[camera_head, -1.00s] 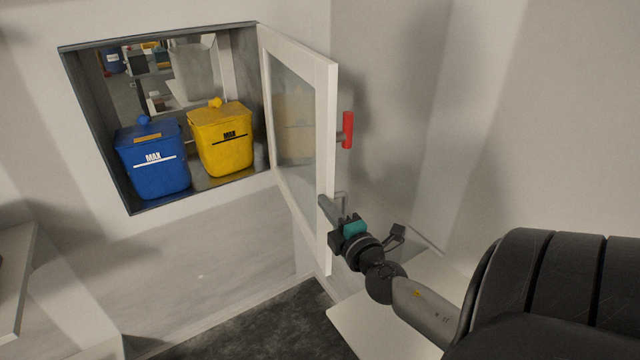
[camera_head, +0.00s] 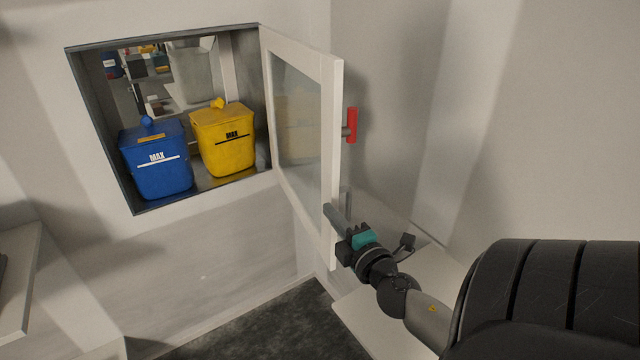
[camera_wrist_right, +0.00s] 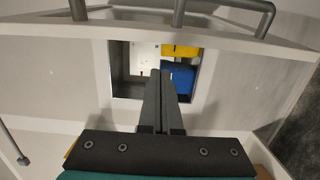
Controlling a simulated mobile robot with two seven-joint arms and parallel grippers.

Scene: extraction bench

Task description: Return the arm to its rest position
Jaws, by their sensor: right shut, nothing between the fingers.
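My right gripper (camera_head: 338,218) is in front of the lower part of the open hatch door (camera_head: 333,160) in the head view. Its arm comes in from the lower right. In the right wrist view its two fingers (camera_wrist_right: 161,85) lie together with nothing between them. The red handle (camera_head: 352,125) on the door is above the gripper and apart from it. I cannot tell whether the fingertips touch the door. My left gripper is not in view.
A blue bin (camera_head: 157,175) and a yellow bin (camera_head: 225,155) stand side by side in the wall hatch. A pale surface (camera_head: 375,315) lies below my right arm. A white shelf or table edge (camera_head: 20,275) is at the left. Dark floor (camera_head: 250,335) shows between them.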

